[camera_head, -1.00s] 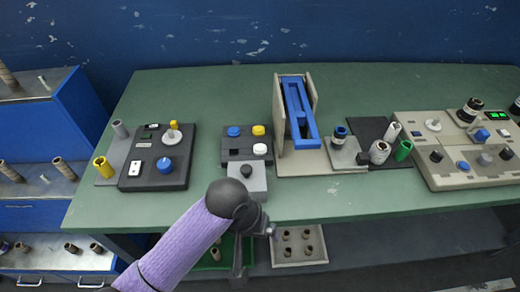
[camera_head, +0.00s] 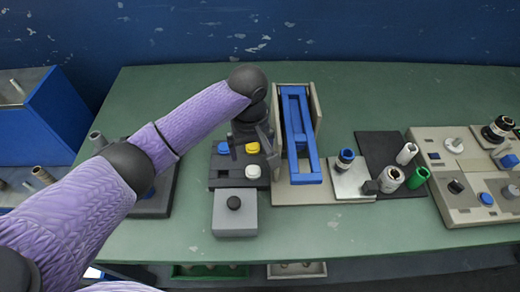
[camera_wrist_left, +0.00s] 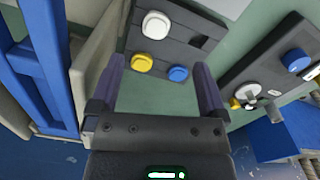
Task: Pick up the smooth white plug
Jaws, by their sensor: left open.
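The white plug (camera_head: 253,171) is a round cap on the dark block (camera_head: 222,173), beside a yellow cap (camera_head: 252,148) and a blue cap (camera_head: 223,148). In the left wrist view the white plug (camera_wrist_left: 155,26) sits at the top, beyond the fingertips, with the yellow cap (camera_wrist_left: 141,63) and blue cap (camera_wrist_left: 178,73) nearer. My left gripper (camera_head: 254,140) is over the far side of the block, close to the yellow cap. In the wrist view its fingers (camera_wrist_left: 158,78) are apart with nothing between them. My right gripper is not in view.
A blue frame on a beige stand (camera_head: 310,110) rises close on the right. White cylinders (camera_head: 391,179) and a green one (camera_head: 418,176) stand farther right. A dark panel (camera_head: 155,205) is partly behind my arm.

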